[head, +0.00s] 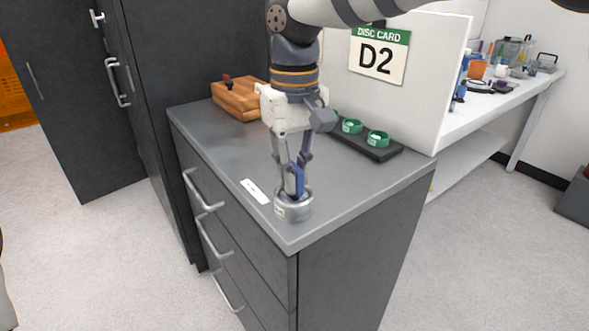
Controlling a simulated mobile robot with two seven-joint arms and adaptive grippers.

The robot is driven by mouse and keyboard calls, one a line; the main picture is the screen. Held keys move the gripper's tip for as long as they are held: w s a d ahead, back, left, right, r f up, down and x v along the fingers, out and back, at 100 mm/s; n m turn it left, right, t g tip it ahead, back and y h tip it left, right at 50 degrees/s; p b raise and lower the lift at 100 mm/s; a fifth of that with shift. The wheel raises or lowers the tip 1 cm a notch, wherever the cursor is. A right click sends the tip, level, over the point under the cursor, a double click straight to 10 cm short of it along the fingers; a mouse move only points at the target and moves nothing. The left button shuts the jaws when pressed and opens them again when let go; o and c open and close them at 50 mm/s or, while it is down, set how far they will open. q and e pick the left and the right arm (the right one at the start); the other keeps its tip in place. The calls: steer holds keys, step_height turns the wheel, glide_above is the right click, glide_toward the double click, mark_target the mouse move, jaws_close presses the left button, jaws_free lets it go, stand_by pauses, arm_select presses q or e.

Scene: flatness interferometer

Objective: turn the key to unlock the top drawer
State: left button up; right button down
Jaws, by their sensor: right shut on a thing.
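The dark grey drawer cabinet (350,262) stands in the middle, with its top drawer (243,240) shut and a silver handle (203,192) on its front. I cannot make out a lock on it. My right gripper (293,188) points down over the near front corner of the cabinet top. It is shut on a slim blue piece (297,178), which may be the key. The lower end of this piece and the fingertips are at the mouth of a small silver cup (293,210), whose inside is mostly hidden. My left gripper is not in view.
A white label (255,191) lies left of the cup. A wooden box (238,100) and a black tray (388,152) with green rings stand farther back, before a white panel with a D2 sign (380,55).

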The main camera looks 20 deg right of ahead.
steer(key=m, duration=0.8)
steer(key=shift+m, duration=2)
steer(key=m, duration=0.4)
steer(key=c, duration=2)
jaws_free()
steer(key=shift+m, duration=1)
steer(key=shift+c, duration=0.2)
steer(key=o, duration=0.5)
